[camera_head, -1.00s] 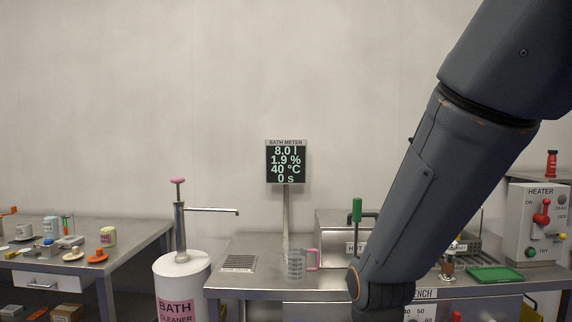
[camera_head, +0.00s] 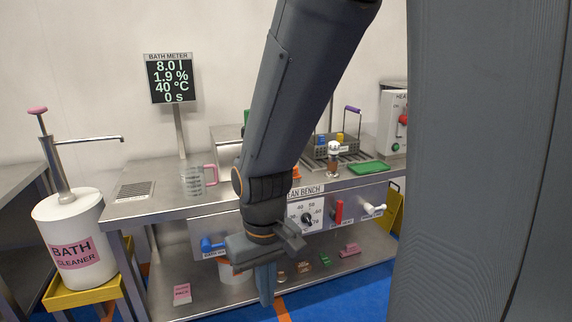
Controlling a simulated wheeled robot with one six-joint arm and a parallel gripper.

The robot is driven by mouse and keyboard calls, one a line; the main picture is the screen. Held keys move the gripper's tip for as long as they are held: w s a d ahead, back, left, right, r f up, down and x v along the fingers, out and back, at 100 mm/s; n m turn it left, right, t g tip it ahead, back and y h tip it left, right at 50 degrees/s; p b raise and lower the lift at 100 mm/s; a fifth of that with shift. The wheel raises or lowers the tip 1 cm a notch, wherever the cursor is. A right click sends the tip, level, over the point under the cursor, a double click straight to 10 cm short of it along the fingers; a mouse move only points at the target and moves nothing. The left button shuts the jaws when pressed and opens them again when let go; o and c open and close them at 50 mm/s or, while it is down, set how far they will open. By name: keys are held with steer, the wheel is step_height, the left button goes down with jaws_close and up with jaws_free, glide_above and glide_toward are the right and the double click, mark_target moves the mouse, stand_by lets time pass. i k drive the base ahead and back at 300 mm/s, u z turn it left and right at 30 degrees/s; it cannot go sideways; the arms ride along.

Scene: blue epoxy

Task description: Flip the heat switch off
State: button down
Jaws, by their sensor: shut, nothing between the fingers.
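A red switch lever (camera_head: 338,211) stands about upright on the front panel of the bench, right of a white temperature dial (camera_head: 307,216). Its label is too small to read surely. My gripper (camera_head: 266,296) is shut and empty, pointing down in front of the bench. It is left of the red lever and lower in the picture, apart from it. The heater box (camera_head: 392,130) with another red handle (camera_head: 402,119) stands at the back right, partly hidden by my own body.
A blue handle (camera_head: 211,244) and a white tap (camera_head: 374,208) stick out of the bench front. A measuring jug (camera_head: 192,180) stands on top. The lower shelf (camera_head: 330,280) holds small items. A bath cleaner drum (camera_head: 70,245) stands left. The bath meter (camera_head: 172,78) reads 40 °C.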

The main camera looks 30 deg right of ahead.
mark_target(335, 214)
steer(key=z, duration=3.1)
steer(key=i, duration=0.35)
steer(key=u, duration=2.75)
